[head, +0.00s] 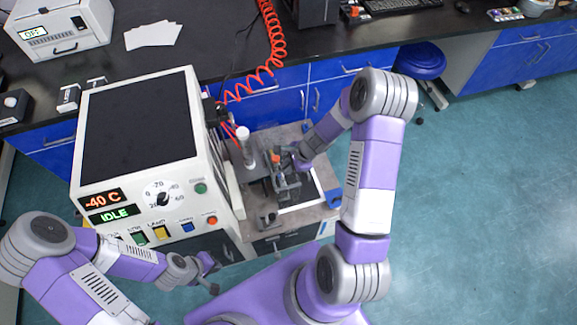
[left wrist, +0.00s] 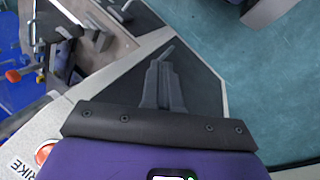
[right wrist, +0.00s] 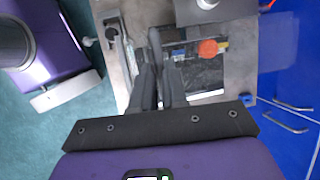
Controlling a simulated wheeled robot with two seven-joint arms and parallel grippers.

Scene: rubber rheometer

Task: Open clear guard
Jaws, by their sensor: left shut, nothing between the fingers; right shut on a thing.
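The rheometer's work deck (head: 262,225) stands to the right of its white cabinet. A clear guard is hard to make out; a glossy, see-through-looking panel (right wrist: 200,75) shows beside my right fingers in the right wrist view. My right gripper (head: 290,178) is low over the deck, and in the right wrist view its fingers (right wrist: 158,65) are shut on a slim dark bar (right wrist: 154,38), which looks like a handle. My left gripper (head: 212,279) is shut and empty in front of the cabinet; its fingers (left wrist: 165,60) also show in the left wrist view.
The white cabinet (head: 218,165) carries a -40 C display, IDLE, a dial and coloured buttons. An upright pale cylinder (head: 245,145) and an orange-red knob (right wrist: 208,47) stand by the deck. A red coiled hose (head: 270,40) hangs behind.

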